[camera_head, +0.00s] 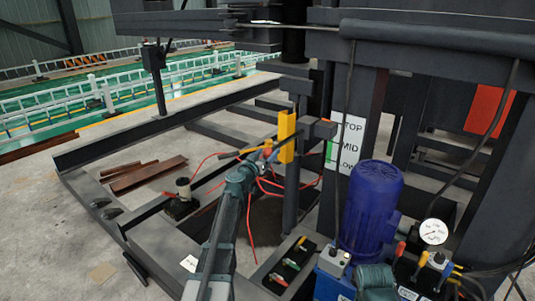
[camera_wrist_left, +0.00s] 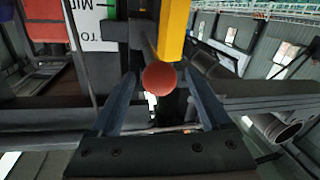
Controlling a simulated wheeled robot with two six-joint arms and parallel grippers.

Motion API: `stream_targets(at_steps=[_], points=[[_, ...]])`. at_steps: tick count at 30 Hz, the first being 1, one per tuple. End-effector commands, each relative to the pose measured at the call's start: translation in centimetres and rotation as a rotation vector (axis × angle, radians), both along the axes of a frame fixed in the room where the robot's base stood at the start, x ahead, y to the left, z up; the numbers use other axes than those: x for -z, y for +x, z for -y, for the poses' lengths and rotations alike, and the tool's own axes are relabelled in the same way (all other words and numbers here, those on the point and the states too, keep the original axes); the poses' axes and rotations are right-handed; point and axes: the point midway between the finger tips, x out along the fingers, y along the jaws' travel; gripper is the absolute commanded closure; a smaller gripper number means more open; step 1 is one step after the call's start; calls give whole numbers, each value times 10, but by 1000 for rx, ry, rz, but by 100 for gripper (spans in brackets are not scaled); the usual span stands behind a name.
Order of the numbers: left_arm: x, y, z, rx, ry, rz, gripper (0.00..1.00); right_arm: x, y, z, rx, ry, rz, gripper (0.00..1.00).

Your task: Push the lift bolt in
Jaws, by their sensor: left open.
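The lift bolt shows as a dark rod with a round red knob (camera_wrist_left: 160,76) in the left wrist view. In the head view the red knob (camera_head: 268,149) is small and partly hidden by my gripper. A yellow upright bar (camera_head: 287,136) stands just beyond it, and also shows in the wrist view (camera_wrist_left: 175,30). My left gripper (camera_head: 262,156) is open. In the wrist view its two fingers (camera_wrist_left: 160,100) are spread either side of the knob, with gaps visible. My right gripper is not in view.
A white TOP/MID label (camera_head: 347,142) is on the dark frame to the right. A blue motor (camera_head: 370,205) and a pressure gauge (camera_head: 433,231) stand at lower right. Red cables (camera_head: 250,222) hang around the frame. Brown metal pieces (camera_head: 145,175) lie on the floor at left.

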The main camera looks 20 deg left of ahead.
Motion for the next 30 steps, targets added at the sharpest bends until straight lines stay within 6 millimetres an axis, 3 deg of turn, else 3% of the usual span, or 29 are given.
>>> stream_targets(at_steps=[13,26,30], points=[[0,8,1,0,0,0,21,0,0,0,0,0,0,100],[0,8,0,0,0,0,99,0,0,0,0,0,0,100],[0,8,0,0,0,0,100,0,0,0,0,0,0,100]])
